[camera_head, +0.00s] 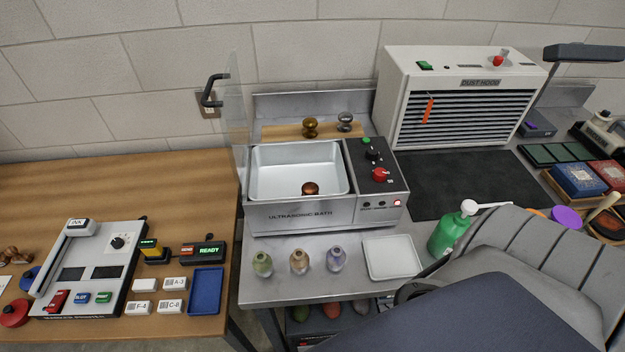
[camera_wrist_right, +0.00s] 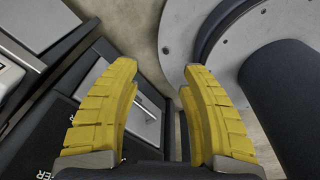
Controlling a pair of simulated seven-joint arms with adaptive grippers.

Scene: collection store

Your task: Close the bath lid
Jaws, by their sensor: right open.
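The ultrasonic bath (camera_head: 275,220) stands on the steel bench, with its metal basin open at the top. Its lid (camera_head: 236,112) is a clear panel standing upright at the basin's left side. A black handle (camera_head: 209,90) sticks out from the lid's left face. A brown knob-shaped piece (camera_head: 310,188) is in the basin near the front wall. My right gripper (camera_wrist_right: 160,75) is open, its yellow fingers apart with nothing between them; in the head view it is not visible. My left gripper is not in view.
In front are several small bottles (camera_head: 299,262), a white tray (camera_head: 392,258) and a green pump bottle (camera_head: 451,234). A dust hood (camera_head: 450,95) stands behind right. My right arm covers the lower right.

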